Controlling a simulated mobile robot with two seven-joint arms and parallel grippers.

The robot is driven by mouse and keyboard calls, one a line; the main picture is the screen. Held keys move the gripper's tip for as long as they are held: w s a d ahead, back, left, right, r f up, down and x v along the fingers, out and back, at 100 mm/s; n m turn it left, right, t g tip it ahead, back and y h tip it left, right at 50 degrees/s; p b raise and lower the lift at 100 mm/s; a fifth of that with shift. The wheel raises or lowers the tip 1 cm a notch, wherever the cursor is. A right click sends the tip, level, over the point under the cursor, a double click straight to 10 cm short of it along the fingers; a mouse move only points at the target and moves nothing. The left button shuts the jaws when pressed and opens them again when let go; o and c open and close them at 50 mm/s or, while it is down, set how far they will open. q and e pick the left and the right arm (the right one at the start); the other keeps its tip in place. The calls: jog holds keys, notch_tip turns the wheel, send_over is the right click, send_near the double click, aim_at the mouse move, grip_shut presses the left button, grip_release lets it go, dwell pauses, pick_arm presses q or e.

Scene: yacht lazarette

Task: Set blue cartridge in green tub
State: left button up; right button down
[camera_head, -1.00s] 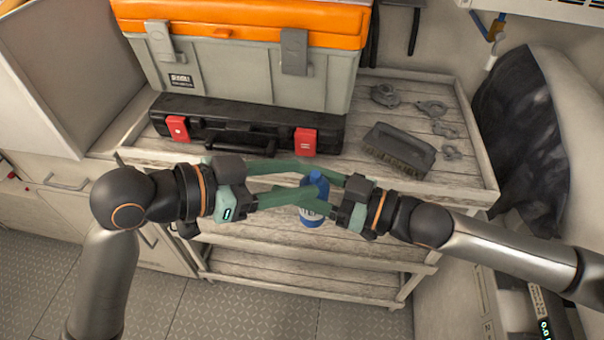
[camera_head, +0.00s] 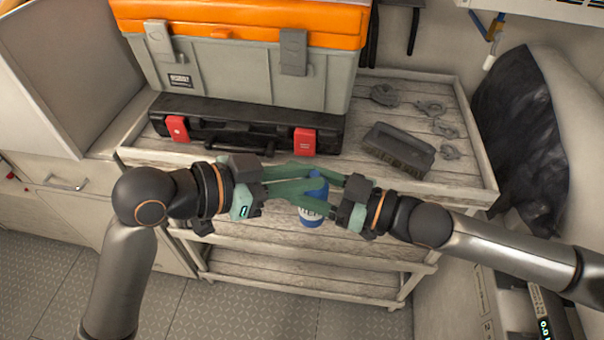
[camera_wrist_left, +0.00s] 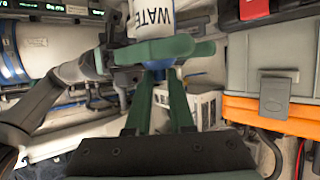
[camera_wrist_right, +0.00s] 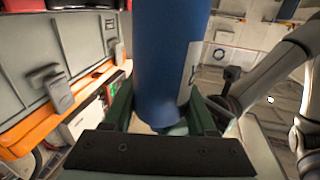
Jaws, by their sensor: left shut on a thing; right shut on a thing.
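The blue cartridge (camera_head: 312,220), a blue cylinder with a white label, is held upright between my two grippers, in front of the shelf unit. My left gripper (camera_head: 314,181) reaches in from the left and is shut on its narrower upper part. My right gripper (camera_head: 306,188) reaches in from the right and is shut on it too; their green fingers cross. In the left wrist view the cartridge (camera_wrist_left: 153,20) shows label letters "WATE". In the right wrist view its blue body (camera_wrist_right: 170,55) fills the middle between the fingers. I see no green tub in any view.
A grey toolbox with orange lid (camera_head: 215,70) and a black case with red latches (camera_head: 245,118) stand on the wooden shelf top. A brush (camera_head: 398,148) and several small metal fittings (camera_head: 430,107) lie at the right. Lower shelves (camera_head: 300,276) look mostly empty.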

dwell(0.3)
jog(key=shift+c, duration=0.6)
grip_release()
